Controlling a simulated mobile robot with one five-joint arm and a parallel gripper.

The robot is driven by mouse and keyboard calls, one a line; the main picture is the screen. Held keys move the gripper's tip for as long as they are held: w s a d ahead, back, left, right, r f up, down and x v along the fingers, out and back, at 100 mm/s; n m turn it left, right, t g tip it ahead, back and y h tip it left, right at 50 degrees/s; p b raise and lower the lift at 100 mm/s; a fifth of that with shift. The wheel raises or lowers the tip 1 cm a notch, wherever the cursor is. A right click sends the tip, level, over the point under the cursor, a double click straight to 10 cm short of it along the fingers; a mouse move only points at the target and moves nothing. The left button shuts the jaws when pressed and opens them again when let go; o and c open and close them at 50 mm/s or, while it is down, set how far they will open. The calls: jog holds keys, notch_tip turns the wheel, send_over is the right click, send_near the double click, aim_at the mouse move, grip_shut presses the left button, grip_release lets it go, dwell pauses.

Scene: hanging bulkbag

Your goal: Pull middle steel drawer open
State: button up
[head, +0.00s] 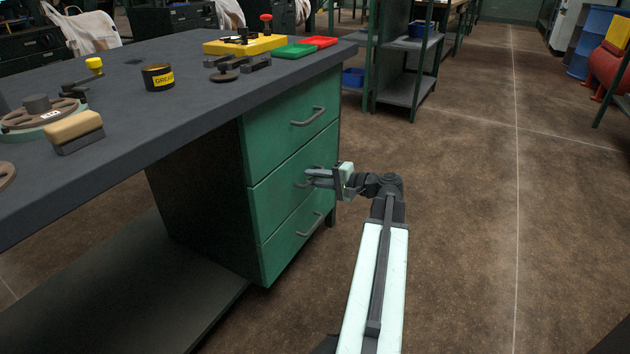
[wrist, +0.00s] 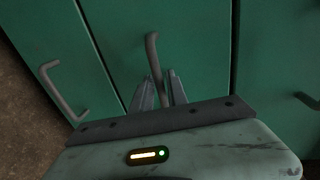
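The green middle drawer (head: 271,202) is closed, its front flush with the top drawer (head: 290,130) and the bottom drawer (head: 290,235). Its grey bar handle (wrist: 153,55) stands out from the green front in the wrist view. My gripper (head: 314,178) is at this handle and hides part of it in the head view. In the wrist view, the two fingers (wrist: 159,88) stand apart on either side of the bar. The gripper looks open around the handle; the contact is hard to see.
The dark workbench top (head: 170,105) overhangs the drawers, with a grease tin (head: 158,78) and trays on it. A lower shelf (head: 130,300) lies left of the drawers. A green shelf rack (head: 405,90) stands behind. The brown floor (head: 480,220) to the right is clear.

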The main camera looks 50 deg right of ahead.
grip_shut()
dwell(1.4)
